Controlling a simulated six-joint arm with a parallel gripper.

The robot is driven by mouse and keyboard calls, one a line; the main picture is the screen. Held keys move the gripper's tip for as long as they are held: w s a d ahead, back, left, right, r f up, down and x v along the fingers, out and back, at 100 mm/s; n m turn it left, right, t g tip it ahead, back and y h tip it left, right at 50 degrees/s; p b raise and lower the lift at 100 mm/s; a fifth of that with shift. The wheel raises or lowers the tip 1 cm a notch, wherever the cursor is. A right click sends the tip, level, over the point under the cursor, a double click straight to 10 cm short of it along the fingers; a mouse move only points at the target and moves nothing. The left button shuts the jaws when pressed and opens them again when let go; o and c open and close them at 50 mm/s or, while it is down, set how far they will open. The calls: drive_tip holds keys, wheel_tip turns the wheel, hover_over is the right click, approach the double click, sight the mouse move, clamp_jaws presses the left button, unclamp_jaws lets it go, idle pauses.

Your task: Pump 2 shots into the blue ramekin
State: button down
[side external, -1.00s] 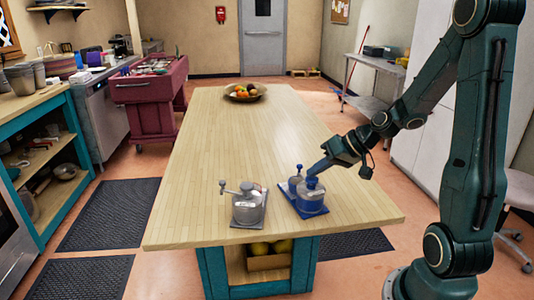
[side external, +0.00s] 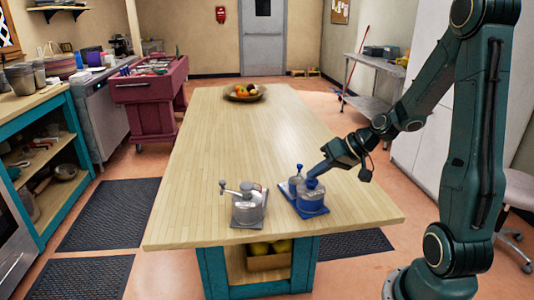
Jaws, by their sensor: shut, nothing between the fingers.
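A pump dispenser with a blue top and grey body (side external: 312,203) stands on a blue base near the right front of the wooden table. A smaller blue-topped item (side external: 297,181) stands just behind it to the left. A second pump dispenser (side external: 248,207), grey metal with a spout pointing left, stands to the left. My gripper (side external: 313,174) is shut and empty, pointing down-left at the top of the blue-topped dispenser. Whether it touches the pump head I cannot tell. I cannot make out a blue ramekin for certain; the small item behind is too small to tell.
The wooden table (side external: 220,140) is clear across its middle. A fruit bowl (side external: 244,96) sits at its far end. A box of yellow fruit (side external: 268,258) is on the shelf below. A dark red cart (side external: 150,95) stands at the back left.

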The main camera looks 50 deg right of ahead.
drive_tip(key=shift+r, duration=1.55)
drive_tip(key=shift+r, duration=0.15)
drive_tip(key=shift+r, duration=2.9)
wheel_tip(320, 180, up, 3)
drive_tip(key=shift+f, duration=0.1)
idle(0.4)
drive_tip(key=shift+f, duration=0.15)
hover_over(316, 181)
drive_tip(key=shift+f, duration=4.3)
